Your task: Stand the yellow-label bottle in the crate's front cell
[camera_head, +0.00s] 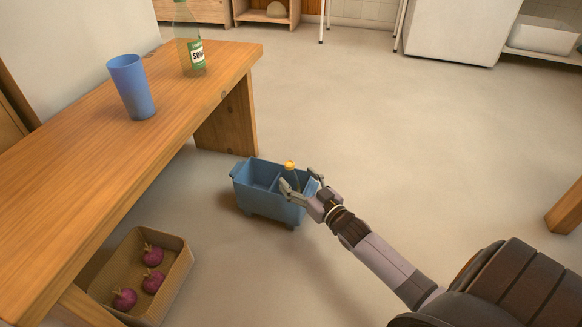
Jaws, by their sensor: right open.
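The blue crate (249,195) stands on the floor, with a divider between its cells. A bottle with a yellow-orange cap (290,165) shows at the crate's right-hand cell and looks upright. Its lower part is hidden by the crate wall and my gripper, and I cannot see its label. My right gripper (298,177) is open at the crate's right end, its fingers spread on either side of the bottle. I cannot tell whether they touch it. My left gripper is out of view.
A wooden table (120,150) at left holds a blue cup (132,87) and a green-labelled bottle (191,45). A basket (180,270) with purple onions (152,256) sits on the floor below. The floor behind and right of the crate is clear.

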